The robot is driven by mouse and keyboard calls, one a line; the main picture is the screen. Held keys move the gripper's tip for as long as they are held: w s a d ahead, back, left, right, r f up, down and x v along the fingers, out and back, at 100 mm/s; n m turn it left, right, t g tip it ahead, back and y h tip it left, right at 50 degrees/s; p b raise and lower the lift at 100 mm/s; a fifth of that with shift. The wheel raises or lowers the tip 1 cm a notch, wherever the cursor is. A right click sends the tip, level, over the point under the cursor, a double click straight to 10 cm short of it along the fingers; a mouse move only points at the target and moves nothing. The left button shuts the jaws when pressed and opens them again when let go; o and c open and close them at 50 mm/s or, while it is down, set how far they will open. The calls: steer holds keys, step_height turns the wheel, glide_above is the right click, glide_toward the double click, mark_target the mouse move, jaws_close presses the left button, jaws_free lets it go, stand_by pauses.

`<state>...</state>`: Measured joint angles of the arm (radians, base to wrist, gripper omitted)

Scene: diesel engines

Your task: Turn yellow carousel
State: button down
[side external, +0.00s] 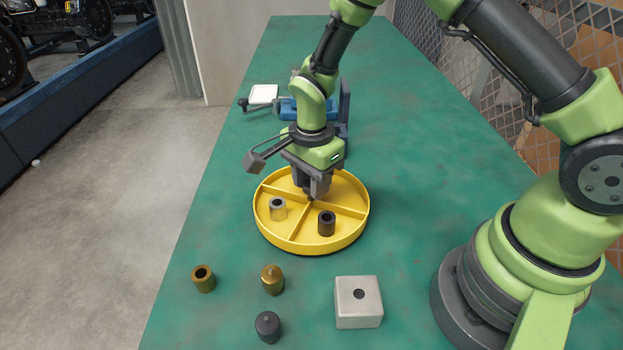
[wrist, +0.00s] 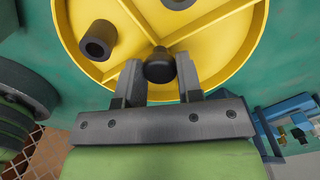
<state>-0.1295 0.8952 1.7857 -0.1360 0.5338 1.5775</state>
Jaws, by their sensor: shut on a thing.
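The yellow carousel (side external: 292,237) is a round, shallow tray with raised dividers, lying on the green table. My gripper (side external: 311,196) is over its middle, pointing down. In the wrist view the carousel (wrist: 215,48) fills the upper middle, and my gripper (wrist: 160,82) is shut on the dark centre knob (wrist: 159,66), with one finger on each side. A dark hollow cylinder (side external: 327,223) stands in the front right compartment. A silver hollow cylinder (side external: 277,209) stands in the left compartment. The far compartments are partly hidden behind my gripper.
In front of the carousel are a brass ring (side external: 203,279), a brass domed piece (side external: 272,280), a dark cap (side external: 268,327) and a pale block with a hole (side external: 358,302). A blue vise (side external: 289,109) is behind. The table (side external: 420,165) right of the carousel is clear.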

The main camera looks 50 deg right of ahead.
steer(key=shift+m, duration=7.8)
steer(key=c, duration=0.8)
jaws_free()
